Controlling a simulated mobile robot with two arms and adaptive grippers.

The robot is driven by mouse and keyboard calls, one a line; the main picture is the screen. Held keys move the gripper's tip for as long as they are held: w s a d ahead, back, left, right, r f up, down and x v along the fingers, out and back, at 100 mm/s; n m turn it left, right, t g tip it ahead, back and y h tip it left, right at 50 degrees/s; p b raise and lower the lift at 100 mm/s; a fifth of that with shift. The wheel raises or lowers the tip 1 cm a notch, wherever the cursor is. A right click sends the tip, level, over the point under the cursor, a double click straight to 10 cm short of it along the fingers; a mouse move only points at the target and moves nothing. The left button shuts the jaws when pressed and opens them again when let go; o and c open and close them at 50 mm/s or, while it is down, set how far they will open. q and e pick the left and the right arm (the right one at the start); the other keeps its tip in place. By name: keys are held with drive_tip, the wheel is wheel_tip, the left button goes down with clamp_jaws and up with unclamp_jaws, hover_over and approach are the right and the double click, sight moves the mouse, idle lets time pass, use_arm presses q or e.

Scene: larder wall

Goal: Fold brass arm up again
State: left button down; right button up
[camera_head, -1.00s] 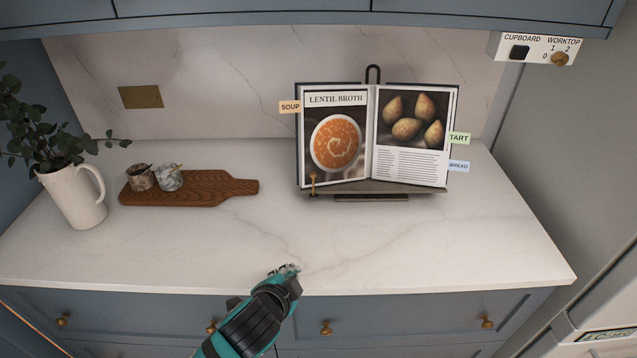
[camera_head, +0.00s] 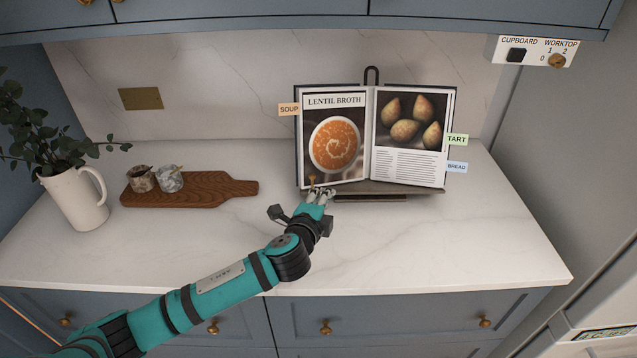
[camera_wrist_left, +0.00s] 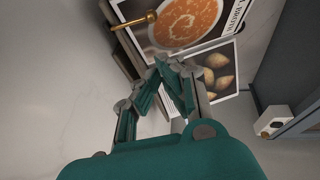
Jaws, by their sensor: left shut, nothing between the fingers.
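The brass arm (camera_head: 312,180) is at the front left of the book stand (camera_head: 405,188). In the left wrist view the brass arm (camera_wrist_left: 131,22) points from the stand's ledge across the foot of the soup page, with a round knob at its end. The open cookbook (camera_head: 375,135) leans on the stand. My left gripper (camera_head: 323,195) is shut and empty, in front of the ledge and just right of the brass arm. In the left wrist view its fingertips (camera_wrist_left: 170,72) are apart from the brass arm. The gripper partly hides the arm's foot in the head view. My right gripper is not in view.
A switch panel (camera_head: 537,50) is at upper right. The worktop (camera_head: 440,245) right of my arm is clear.

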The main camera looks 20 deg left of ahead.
use_arm(q)
drive_tip(key=w+a, duration=0.1)
drive_tip(key=w+f, duration=0.1)
drive_tip(key=w, duration=0.1)
drive_tip(key=w+a+p, duration=0.1)
drive_tip(key=w, duration=0.1)
drive_tip(key=shift+a+f, duration=0.2)
drive_tip(key=shift+a, duration=0.1)
drive_tip(key=shift+w+a+r, duration=0.15)
drive_tip(key=shift+w+r, duration=0.05)
drive_tip(key=shift+w, duration=0.3)
drive_tip(key=shift+w+a+r, duration=0.1)
drive_tip(key=shift+w+r, duration=0.05)
drive_tip(key=shift+w, duration=0.35)
drive_tip(key=shift+s+p, duration=0.1)
drive_tip(key=shift+p, duration=0.2)
